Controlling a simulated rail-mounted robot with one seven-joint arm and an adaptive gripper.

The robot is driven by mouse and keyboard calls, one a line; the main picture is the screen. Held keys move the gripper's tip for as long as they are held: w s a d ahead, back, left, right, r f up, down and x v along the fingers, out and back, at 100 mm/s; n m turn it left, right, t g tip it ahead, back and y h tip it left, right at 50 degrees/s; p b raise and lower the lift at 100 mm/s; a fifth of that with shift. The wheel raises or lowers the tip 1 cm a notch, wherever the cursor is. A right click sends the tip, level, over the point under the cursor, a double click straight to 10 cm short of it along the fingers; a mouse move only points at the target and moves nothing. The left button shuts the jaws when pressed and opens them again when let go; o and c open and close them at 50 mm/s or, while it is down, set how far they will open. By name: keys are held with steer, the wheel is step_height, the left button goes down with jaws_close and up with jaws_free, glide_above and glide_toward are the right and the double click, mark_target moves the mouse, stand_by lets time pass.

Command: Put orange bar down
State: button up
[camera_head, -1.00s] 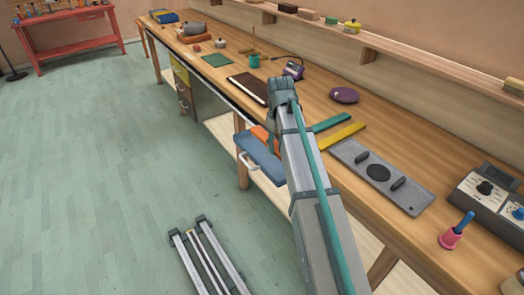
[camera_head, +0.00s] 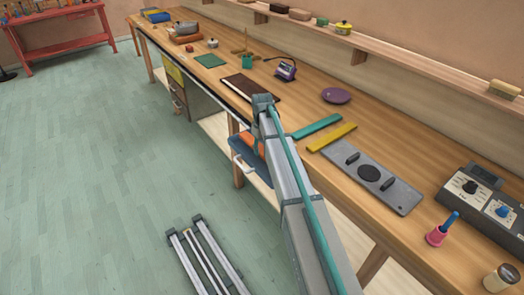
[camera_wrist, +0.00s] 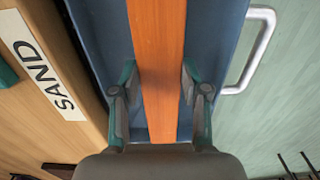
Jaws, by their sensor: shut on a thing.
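The orange bar (camera_wrist: 160,30) runs lengthwise through the wrist view, between the two fingers of my gripper (camera_wrist: 160,75), which is shut on it. Below and around it is a blue drawer or tray (camera_wrist: 229,50) with a pale handle (camera_wrist: 262,45). In the head view, a small part of the orange bar (camera_head: 245,139) shows above the blue drawer (camera_head: 252,168), at the bench's front edge. My arm hides the rest of the bar and the fingers there. I cannot tell whether the bar touches the drawer floor.
A teal bar (camera_head: 317,127) and a yellow bar (camera_head: 332,137) lie on the bench, near a grey plate (camera_head: 400,193) with black handles. A dark brown board (camera_head: 245,86) lies beyond my arm. A "SAND" label (camera_wrist: 45,65) is on wood beside the drawer.

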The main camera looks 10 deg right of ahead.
mark_target(262, 150)
steer(key=shift+f+p, duration=0.35)
steer(key=shift+f, duration=0.65)
steer(key=shift+f, duration=0.2)
steer(key=o, duration=1.3)
steer(key=shift+c, duration=0.2)
step_height(262, 150, up, 12)
steer(key=b, duration=0.3)
steer(key=shift+r+b, duration=0.2)
steer(key=shift+b, duration=0.15)
steer(key=shift+s, duration=0.1)
